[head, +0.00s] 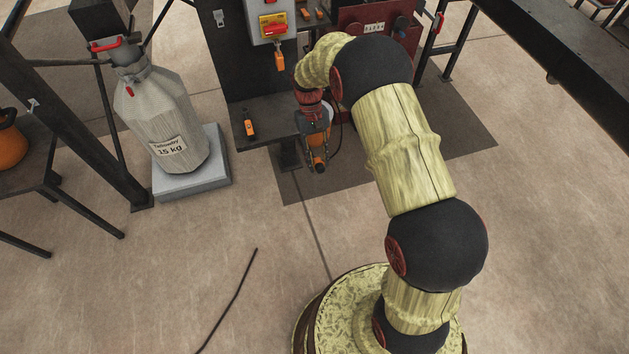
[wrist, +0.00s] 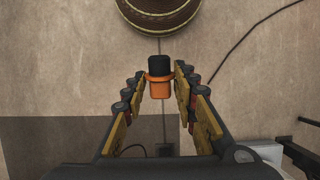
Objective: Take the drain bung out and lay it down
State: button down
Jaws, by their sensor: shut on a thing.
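The drain bung, an orange piece with a collar and a black end, shows between my fingertips in the wrist view (wrist: 159,88). My gripper (head: 318,157) is shut on it, with a finger on each side. In the head view the bung (head: 319,164) is a small orange spot at the gripper's tip, beside the right end of a dark shelf. The bung appears clear of other things, with floor behind it in the wrist view. The drain opening cannot be made out.
The dark shelf (head: 262,140) carries a small orange and black item (head: 249,126). Above it is a switch box (head: 272,25) with an orange tag (head: 279,62). A grey sack (head: 160,112) stands on a pale block (head: 215,175) to the left. The front floor is mostly clear.

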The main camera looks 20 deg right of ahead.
notch_tip(320, 180, down, 7)
jog(key=b, duration=0.5)
jog(key=shift+f+b, duration=0.2)
jog(key=shift+b, duration=0.2)
jog(key=shift+r, duration=0.1)
jog(key=shift+w+p, duration=0.1)
jog(key=shift+p, duration=0.2)
